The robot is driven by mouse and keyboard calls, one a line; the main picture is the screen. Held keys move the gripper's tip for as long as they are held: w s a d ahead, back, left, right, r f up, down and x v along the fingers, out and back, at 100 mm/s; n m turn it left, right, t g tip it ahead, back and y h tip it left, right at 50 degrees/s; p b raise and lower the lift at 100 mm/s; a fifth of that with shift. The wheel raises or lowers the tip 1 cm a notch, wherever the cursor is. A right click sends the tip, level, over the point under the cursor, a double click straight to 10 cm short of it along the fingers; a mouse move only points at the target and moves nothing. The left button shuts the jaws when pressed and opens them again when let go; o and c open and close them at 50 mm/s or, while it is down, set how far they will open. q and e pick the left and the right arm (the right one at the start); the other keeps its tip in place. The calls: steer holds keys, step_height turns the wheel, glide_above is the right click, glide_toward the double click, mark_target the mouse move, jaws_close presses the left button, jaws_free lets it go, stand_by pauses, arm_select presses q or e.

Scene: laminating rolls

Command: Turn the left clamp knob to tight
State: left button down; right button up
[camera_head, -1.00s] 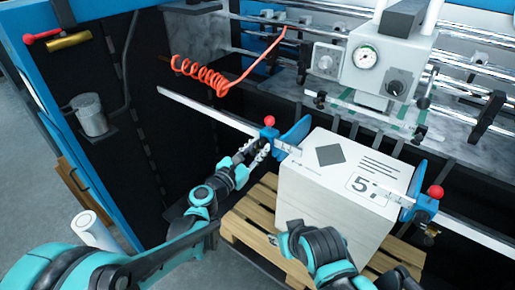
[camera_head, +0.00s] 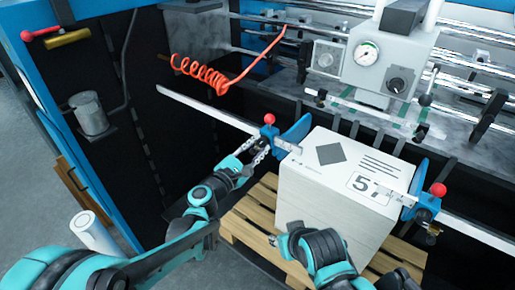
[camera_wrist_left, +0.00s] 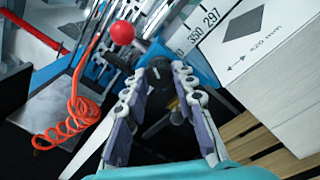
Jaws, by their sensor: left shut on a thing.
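The left clamp (camera_head: 269,133) is a blue block with a red ball on top, on a silver rail beside a blue plate. My left gripper (camera_head: 259,147) is at the near lower side of this clamp. In the left wrist view its two fingers (camera_wrist_left: 161,88) are closed around a dark knob (camera_wrist_left: 159,69) below the red ball. The fingers hide part of the knob, and I cannot read its setting. My right gripper (camera_head: 279,241) is in front of the paper stack, away from the left clamp; its fingertips are too small to judge.
A white paper stack (camera_head: 325,200) on a wooden pallet (camera_head: 245,228) stands right of my left gripper. The right clamp (camera_head: 428,205) sits on the rail beyond it. A coiled orange hose (camera_head: 200,72) hangs at upper left. A gauge unit (camera_head: 380,60) is above the stack.

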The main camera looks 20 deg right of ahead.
arm_select(q)
steer(key=m+b, duration=0.1)
steer(key=m, duration=0.5)
steer(key=shift+f+m, duration=0.1)
steer(key=shift+m, duration=0.3)
steer(key=m, duration=0.5)
steer(key=shift+m+g+h, duration=0.3)
steer(key=shift+h, duration=0.1)
steer(key=c, duration=1.2)
jaws_free()
steer(key=shift+a, duration=0.1)
steer(key=v, duration=1.1)
steer(key=shift+s+a+f, duration=0.15)
steer(key=shift+s+a, duration=0.1)
steer(key=shift+a, duration=0.05)
